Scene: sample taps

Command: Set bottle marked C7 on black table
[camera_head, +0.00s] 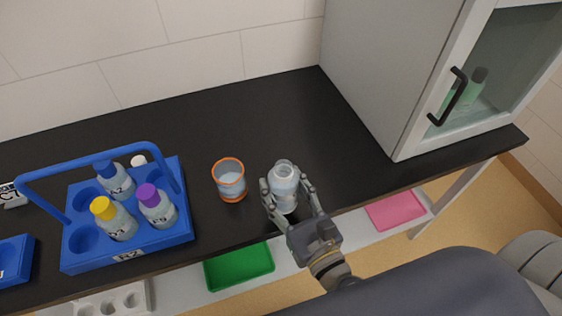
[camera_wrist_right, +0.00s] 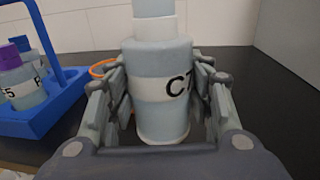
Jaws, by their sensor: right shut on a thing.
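The bottle marked C7 (camera_head: 285,184) is pale, with a white label band, and stands roughly upright over the front part of the black table (camera_head: 300,120). My right gripper (camera_head: 287,190) is shut on it, with one finger on each side. In the right wrist view the bottle (camera_wrist_right: 160,115) shows "C7" between the fingers (camera_wrist_right: 160,95). Whether its base touches the table top, I cannot tell. My left gripper is not in view.
An orange-rimmed clear cup (camera_head: 230,182) stands just left of the bottle. A blue carrier (camera_head: 125,258) with several capped bottles is further left. A grey cabinet (camera_head: 385,70) with a glass door stands right. The table behind the bottle is clear.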

